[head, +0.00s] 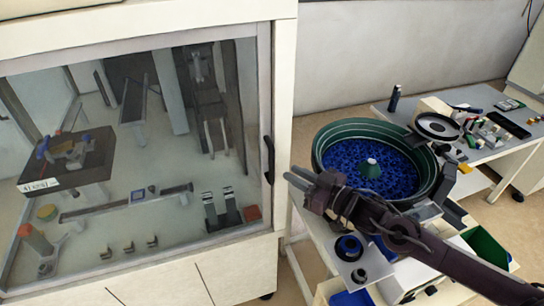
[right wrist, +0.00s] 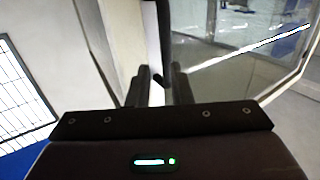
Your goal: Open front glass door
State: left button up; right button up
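The front glass door (head: 150,150) of the white cabinet is shut in the head view, with its dark vertical handle (head: 268,160) on the right frame. My right gripper (head: 290,179) is just right of the handle's lower part, fingers towards it. In the right wrist view the two fingers of my right gripper (right wrist: 160,90) are apart, with nothing between them that they grip. The dark handle (right wrist: 165,40) shows ahead, its lower end in line with the gap. The glass door (right wrist: 230,60) shows to the right there. My left gripper is not in view.
A green-rimmed bowl feeder (head: 325,145) with blue parts stands right of the cabinet (head: 284,100), under and behind my right arm. A side table (head: 500,145) with small items is at the far right. Several devices stand behind the glass.

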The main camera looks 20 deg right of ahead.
jog(key=r, duration=0.1)
jog(key=y+b, duration=0.1)
jog(key=b, duration=0.3)
send_over(272, 180)
jog(key=d, duration=0.1)
jog(key=shift+s+r+n, duration=0.15)
jog(key=shift+n, duration=0.15)
jog(key=shift+w+a+b, duration=0.35)
jog(key=shift+w+a, duration=0.05)
jog(key=shift+w, duration=0.15)
grip_shut()
